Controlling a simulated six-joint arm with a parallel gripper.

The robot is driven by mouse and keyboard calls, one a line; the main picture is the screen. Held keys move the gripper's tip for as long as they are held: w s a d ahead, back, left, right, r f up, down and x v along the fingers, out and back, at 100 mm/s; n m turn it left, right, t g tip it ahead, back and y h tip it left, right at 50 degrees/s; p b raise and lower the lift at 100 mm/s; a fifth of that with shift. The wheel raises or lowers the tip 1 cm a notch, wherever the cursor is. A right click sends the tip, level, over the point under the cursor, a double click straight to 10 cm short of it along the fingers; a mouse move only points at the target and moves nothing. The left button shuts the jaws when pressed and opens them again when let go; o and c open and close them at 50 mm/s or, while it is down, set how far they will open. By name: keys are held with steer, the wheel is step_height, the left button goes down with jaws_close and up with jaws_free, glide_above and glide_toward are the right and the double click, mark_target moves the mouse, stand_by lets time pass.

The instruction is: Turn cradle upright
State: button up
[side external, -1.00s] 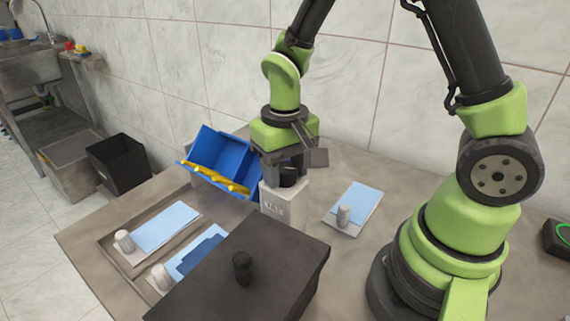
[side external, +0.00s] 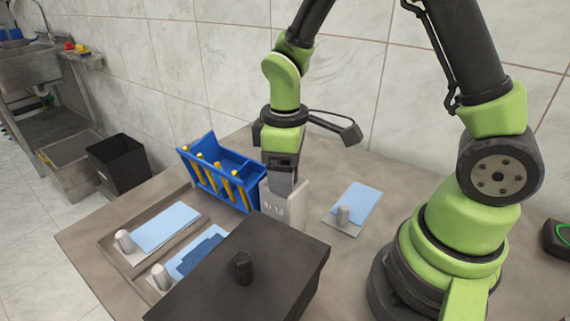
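The blue cradle (side external: 222,172) stands roughly upright at the back left of the table. Several yellow rods (side external: 212,176) stand in it, leaning slightly. A pale box with lettering (side external: 296,204) stands just to the right of the cradle. My gripper (side external: 283,188) points down at this box, its fingers at or just inside the box's top. The fingers show side-on, so their gap and anything between them are hidden. I cannot tell whether they touch the box.
A dark lidded box with a knob (side external: 262,267) stands in front. A sunken tray (side external: 113,257) with light-blue cards and pale cylinders lies front left. Another card with a cylinder (side external: 354,203) lies to the right. A black bin (side external: 118,166) stands beyond the table's left edge.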

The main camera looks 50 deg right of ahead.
steer(key=m, duration=0.7)
steer(key=c, duration=0.8)
steer(key=n, duration=0.3)
steer(key=shift+c, duration=0.2)
steer(key=o, duration=1.1)
steer(key=shift+r, duration=3.5)
